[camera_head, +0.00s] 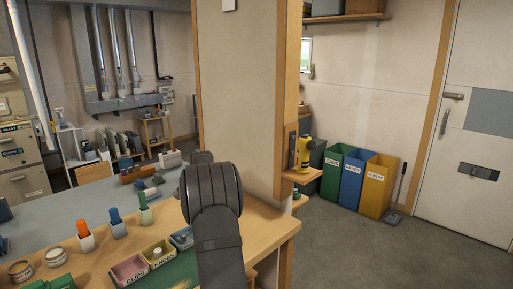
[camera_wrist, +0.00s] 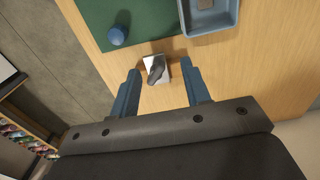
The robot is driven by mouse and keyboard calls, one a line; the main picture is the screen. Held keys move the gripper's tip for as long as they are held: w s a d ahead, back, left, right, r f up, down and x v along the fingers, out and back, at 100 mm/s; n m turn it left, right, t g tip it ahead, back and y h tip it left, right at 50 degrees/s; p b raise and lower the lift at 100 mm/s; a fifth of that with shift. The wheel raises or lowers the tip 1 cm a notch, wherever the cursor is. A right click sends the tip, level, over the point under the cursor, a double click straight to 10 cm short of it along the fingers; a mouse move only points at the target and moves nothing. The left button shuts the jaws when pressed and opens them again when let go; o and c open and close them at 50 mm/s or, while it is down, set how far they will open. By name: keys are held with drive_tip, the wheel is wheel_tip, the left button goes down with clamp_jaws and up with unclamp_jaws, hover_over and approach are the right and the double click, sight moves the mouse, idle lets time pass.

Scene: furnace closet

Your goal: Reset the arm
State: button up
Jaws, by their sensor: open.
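My gripper (camera_wrist: 163,90) shows in the wrist view with its two blue fingers spread apart and nothing held between them. Just past the fingertips, a small white block with a dark grey piece in it (camera_wrist: 156,69) sits on the wooden tabletop (camera_wrist: 160,100). I cannot tell whether the fingers touch it. In the head view my dark arm rises in front of the table (camera_head: 262,222), and the gripper itself is hidden behind it.
Bins labelled CLIPS (camera_head: 130,270) and KNOBS (camera_head: 159,253) stand left of my arm. A wooden post (camera_head: 291,100) rises behind.

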drive_tip(key=s+d, duration=0.2)
drive_tip(key=s, duration=1.7)
drive_tip(key=shift+n, duration=0.4)
drive_tip(key=a+f, duration=0.1)
drive_tip(key=a, duration=0.2)
drive_tip(key=a+f, duration=0.2)
drive_tip(key=a, duration=0.1)
drive_tip(key=a+f, duration=0.2)
drive_tip(key=a, duration=0.1)
drive_tip(key=shift+w+a+f, duration=0.1)
drive_tip(key=shift+w+f, duration=0.1)
